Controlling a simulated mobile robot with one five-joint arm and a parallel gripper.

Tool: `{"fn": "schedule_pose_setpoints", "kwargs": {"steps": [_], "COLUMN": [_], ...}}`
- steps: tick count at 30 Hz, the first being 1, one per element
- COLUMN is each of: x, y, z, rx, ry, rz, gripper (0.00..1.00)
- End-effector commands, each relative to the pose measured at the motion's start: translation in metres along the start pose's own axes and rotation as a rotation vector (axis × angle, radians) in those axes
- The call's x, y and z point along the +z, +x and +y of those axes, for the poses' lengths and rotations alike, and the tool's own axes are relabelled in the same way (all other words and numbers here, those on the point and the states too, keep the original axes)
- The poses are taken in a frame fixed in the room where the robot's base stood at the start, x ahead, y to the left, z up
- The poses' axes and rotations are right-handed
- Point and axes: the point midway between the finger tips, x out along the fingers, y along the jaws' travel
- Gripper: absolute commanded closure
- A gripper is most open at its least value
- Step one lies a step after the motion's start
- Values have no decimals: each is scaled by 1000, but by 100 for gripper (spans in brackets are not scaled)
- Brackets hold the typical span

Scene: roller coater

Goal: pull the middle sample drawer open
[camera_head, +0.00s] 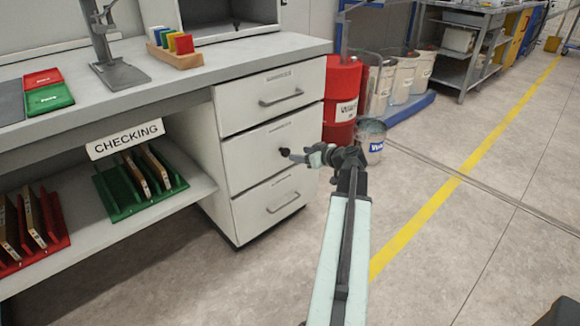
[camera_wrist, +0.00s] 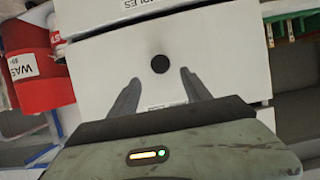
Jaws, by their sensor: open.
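The middle drawer (camera_head: 245,160) is the white front with a round black knob (camera_head: 284,152), between two drawers with bar handles. It looks shut, level with the other fronts. My gripper (camera_head: 298,156) is close in front of the knob, on its right side in the head view. In the wrist view, the drawer front (camera_wrist: 105,75) fills the middle, and the knob (camera_wrist: 160,64) shows between and just beyond the two spread fingertips (camera_wrist: 160,76). The fingers are open, with nothing between them. I cannot tell the exact gap to the knob.
The top drawer (camera_head: 245,104) and bottom drawer (camera_head: 248,211) have protruding bar handles. A red barrel (camera_head: 338,95) and a small bucket (camera_head: 371,136) stand right of the cabinet. A green rack (camera_head: 125,203) sits on the shelf at left. The floor before the drawers is clear.

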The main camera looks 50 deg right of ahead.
Motion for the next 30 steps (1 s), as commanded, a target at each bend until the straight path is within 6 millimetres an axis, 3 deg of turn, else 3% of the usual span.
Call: {"fn": "schedule_pose_setpoints", "kwargs": {"steps": [7, 18, 26, 30], "x": [0, 1, -2, -1], "y": [12, 74, 77, 77], "z": [0, 0, 0, 0], "rx": [-2, -3, -1, -1], "ry": [-1, -1, 0, 0], "rz": [-1, -1, -1, -2], "gripper": [44, 44, 44, 77]}}
